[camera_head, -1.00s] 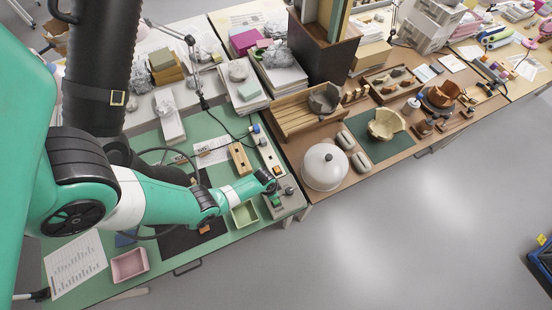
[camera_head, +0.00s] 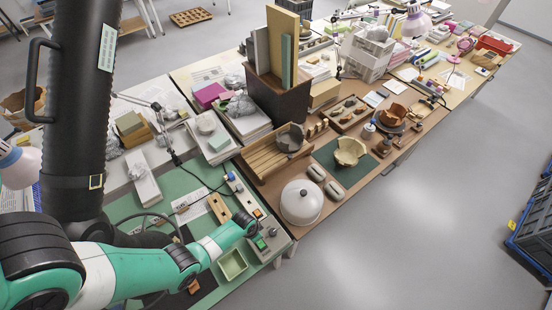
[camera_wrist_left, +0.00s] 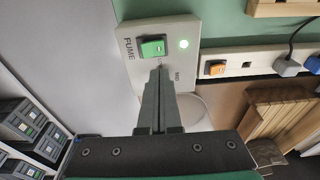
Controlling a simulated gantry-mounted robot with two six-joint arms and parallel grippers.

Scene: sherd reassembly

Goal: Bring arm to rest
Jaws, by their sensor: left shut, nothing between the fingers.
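My left gripper (camera_head: 252,226) is at the end of the teal arm, over the right end of the green bench. In the left wrist view, its fingers (camera_wrist_left: 160,72) are shut with nothing between them. They point at a pale box marked FUME (camera_wrist_left: 135,68), which carries a green rocker switch (camera_wrist_left: 153,47) and a round, bright white light (camera_wrist_left: 184,44). The fingertips appear just below the switch in that picture; whether they touch the box cannot be told. In the head view the box (camera_head: 275,241) sits near the bench edge. My right gripper is not in view.
A power strip (camera_head: 240,190) with an orange switch (camera_wrist_left: 216,68) lies beside the box. A green tray (camera_head: 232,264) is near the gripper. A white dome (camera_head: 301,202) and a wooden rack (camera_head: 265,160) stand on the brown bench. Open floor (camera_head: 420,240) lies right.

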